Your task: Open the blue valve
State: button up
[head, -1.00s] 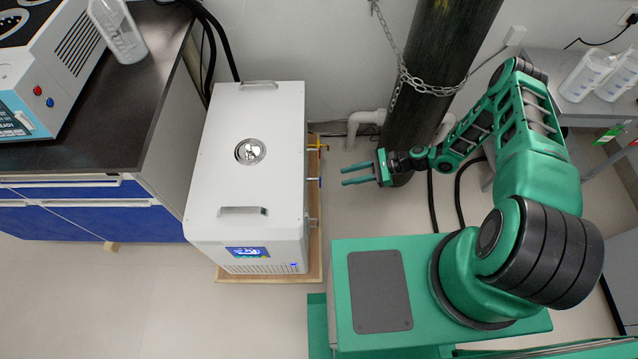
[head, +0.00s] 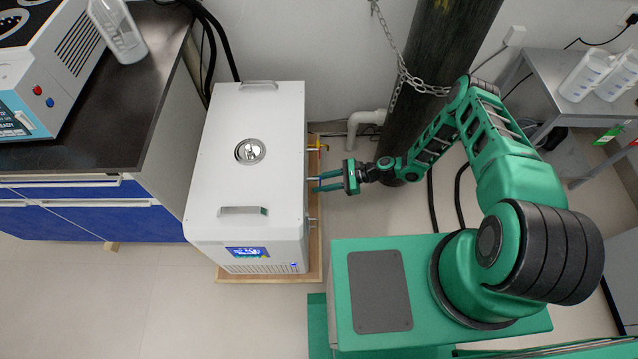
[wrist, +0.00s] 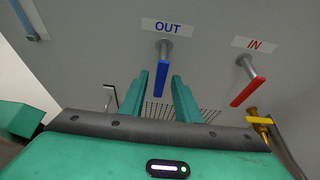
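The blue valve (wrist: 162,78) is a blue lever on a metal stem under an "OUT" label, on the side of the white machine (head: 242,190). In the wrist view it points downward in the picture. My gripper (wrist: 168,85) is open, with one green finger on each side of the lever and a gap to each. In the head view my gripper (head: 316,184) is at the machine's right side, and its fingers largely cover the blue lever. I cannot tell how deep the lever sits between the fingers.
A red valve lever (wrist: 247,91) under an "IN" label is to the right, with a yellow-handled brass fitting (wrist: 259,118) below it. A dark gas cylinder (head: 415,90) with a chain (head: 420,86) stands behind my arm. A dark-topped bench (head: 110,130) is at left.

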grip_shut()
jog(key=shift+a, duration=0.2)
jog(key=shift+w+d, duration=0.1)
jog(key=w+r+n+t+y, duration=0.1)
jog(key=n+t, duration=0.1)
jog(key=n, duration=0.2)
jog(key=w+r+n+t+y, duration=0.1)
jog(key=n+t, duration=0.1)
jog(key=n, duration=0.3)
jog(key=w+r+n+t, duration=0.1)
jog(key=n+t, duration=0.1)
jog(key=n, duration=0.2)
jog(key=shift+w+d+r+t+y, duration=0.1)
jog(key=shift+w+d+t+y, duration=0.05)
jog(key=shift+t+y, duration=0.25)
dwell(0.3)
jog(key=shift+r+n, duration=0.1)
jog(key=shift+n, duration=0.3)
